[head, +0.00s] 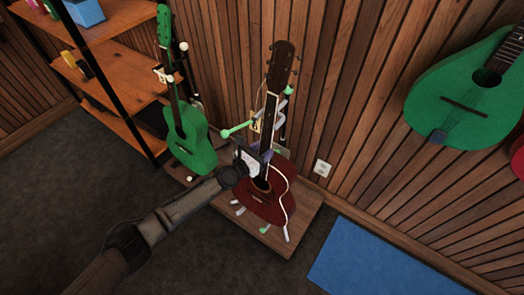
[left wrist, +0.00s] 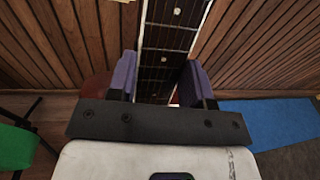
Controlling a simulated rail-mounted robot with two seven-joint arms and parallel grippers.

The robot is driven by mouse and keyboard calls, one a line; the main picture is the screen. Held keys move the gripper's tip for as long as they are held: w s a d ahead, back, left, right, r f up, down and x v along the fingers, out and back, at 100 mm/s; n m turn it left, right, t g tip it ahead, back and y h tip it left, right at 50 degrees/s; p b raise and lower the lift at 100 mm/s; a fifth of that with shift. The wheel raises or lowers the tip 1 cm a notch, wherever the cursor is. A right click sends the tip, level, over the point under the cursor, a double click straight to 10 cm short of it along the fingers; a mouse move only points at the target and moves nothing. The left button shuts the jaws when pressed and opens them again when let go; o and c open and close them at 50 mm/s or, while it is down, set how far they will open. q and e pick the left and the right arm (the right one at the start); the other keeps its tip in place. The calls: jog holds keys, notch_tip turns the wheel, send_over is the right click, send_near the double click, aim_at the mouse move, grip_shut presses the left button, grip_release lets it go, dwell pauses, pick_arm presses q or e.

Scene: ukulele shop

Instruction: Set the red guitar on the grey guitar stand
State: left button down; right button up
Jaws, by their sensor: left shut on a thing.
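The red guitar (head: 262,203) stands upright, neck up, over a wooden platform by the slatted wall. My left gripper (head: 262,156) is shut on its neck just above the body. In the left wrist view the purple finger pads (left wrist: 160,78) lie on both sides of the fretboard (left wrist: 166,45). A stand with a grey frame and green-tipped arms (head: 238,129) is behind the guitar, and its feet (head: 286,234) show below the body. The guitar overlaps the stand; whether its weight rests on it I cannot tell. My right gripper is not in view.
A green guitar (head: 190,138) stands on another stand to the left, close to my left arm. A shelf (head: 125,75) is at the upper left. A green instrument (head: 462,95) hangs on the right wall. A blue mat (head: 385,265) lies on the floor at right.

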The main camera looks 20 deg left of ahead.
pick_arm(q)
jog(key=shift+w+r, duration=0.1)
jog(key=shift+r, duration=0.15)
jog(key=c, duration=0.9)
grip_release()
jog(key=shift+c, duration=0.2)
jog(key=o, duration=0.5)
jog(key=shift+w, duration=0.1)
jog(key=shift+c, duration=0.2)
jog(key=shift+s+f, duration=0.2)
jog(key=shift+f, duration=0.2)
jog(key=shift+s+a+r, duration=0.1)
jog(key=shift+s, duration=0.05)
jog(key=shift+r+p+v, duration=0.2)
jog(key=shift+p+v, duration=1.75)
jog(key=shift+v, duration=4.75)
